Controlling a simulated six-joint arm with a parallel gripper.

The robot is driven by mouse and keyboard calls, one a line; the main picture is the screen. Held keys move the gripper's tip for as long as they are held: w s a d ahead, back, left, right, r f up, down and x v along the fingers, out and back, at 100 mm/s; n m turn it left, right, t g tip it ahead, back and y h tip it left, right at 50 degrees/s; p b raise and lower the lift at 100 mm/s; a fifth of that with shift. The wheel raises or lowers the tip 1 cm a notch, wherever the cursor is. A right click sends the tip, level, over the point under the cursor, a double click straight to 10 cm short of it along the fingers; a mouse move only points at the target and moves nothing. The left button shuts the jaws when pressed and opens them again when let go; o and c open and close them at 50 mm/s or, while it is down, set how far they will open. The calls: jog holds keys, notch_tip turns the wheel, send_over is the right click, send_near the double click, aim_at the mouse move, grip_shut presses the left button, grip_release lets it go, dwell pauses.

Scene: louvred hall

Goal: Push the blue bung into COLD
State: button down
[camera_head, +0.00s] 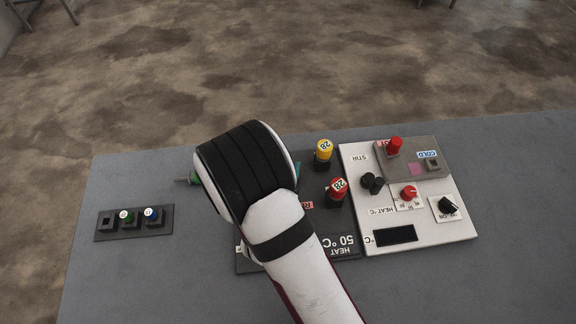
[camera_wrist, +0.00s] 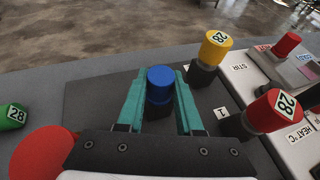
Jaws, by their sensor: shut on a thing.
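A plain blue bung (camera_wrist: 160,78) stands upright between the teal fingers of my gripper (camera_wrist: 160,88) in the wrist view. The fingers are shut on it from both sides. It is over the dark board, and I cannot tell whether its base is still seated. In the head view my arm hides the bung and most of the fingers. The COLD label (camera_head: 425,154) is on the grey raised block (camera_head: 390,168) at the right, beside a small square socket (camera_head: 432,164). My gripper is well to the left of that socket.
A yellow-capped piece (camera_head: 323,149) and a red-capped piece (camera_head: 337,187) stand between my gripper and the white panel (camera_head: 440,226). A red piece (camera_head: 395,144) stands on the grey block. A small black rack (camera_head: 105,233) at left holds a green and a blue cap.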

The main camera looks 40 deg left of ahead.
dwell(0.4)
notch_tip(320, 180, up, 10)
jog(key=shift+f, duration=0.25)
dwell(0.3)
jog(key=shift+w, duration=0.1)
jog(key=w+d, duration=0.2)
jog(key=w, duration=0.6)
send_over(437, 166)
jog(key=a, duration=0.1)
jog(key=shift+f, duration=3.95)
